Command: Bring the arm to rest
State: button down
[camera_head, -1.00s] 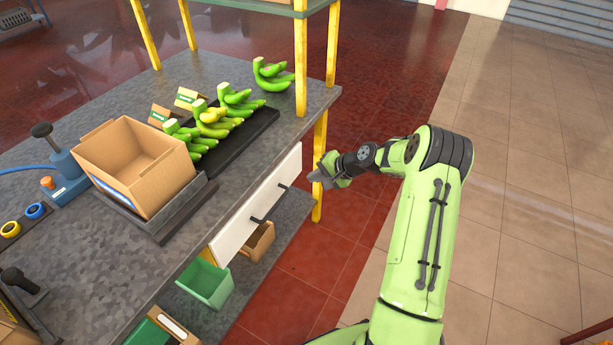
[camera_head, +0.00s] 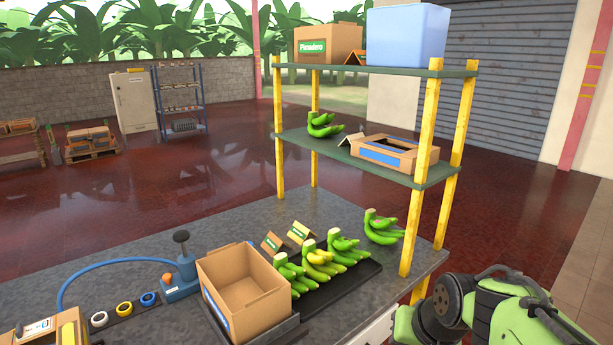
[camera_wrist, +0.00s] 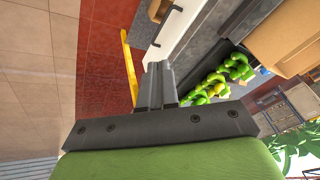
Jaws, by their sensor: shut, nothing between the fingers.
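My green arm (camera_head: 490,318) shows at the lower right of the head view, folded beside the bench's right end. My gripper is out of that view, below its edge. In the wrist view my gripper (camera_wrist: 157,82) is shut and empty, its two dark fingers together. It points toward the white drawer front (camera_wrist: 160,30) and the bench side, apart from both as far as I can tell.
The grey bench (camera_head: 200,222) holds an open cardboard box (camera_head: 243,290), green banana hands (camera_head: 320,262) on a black tray and a blue hand tool (camera_head: 182,268). A yellow-post shelf (camera_head: 428,120) rises at the bench's right end. Red floor lies beyond.

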jog(key=s+a+r+n+p, duration=0.1)
jog(key=s+r, duration=0.2)
jog(key=s, duration=0.6)
jog(key=s+a+r+n+t+h+p, duration=0.1)
jog(key=s+r+n, duration=0.1)
jog(key=s, duration=0.7)
jog(key=shift+r, duration=0.6)
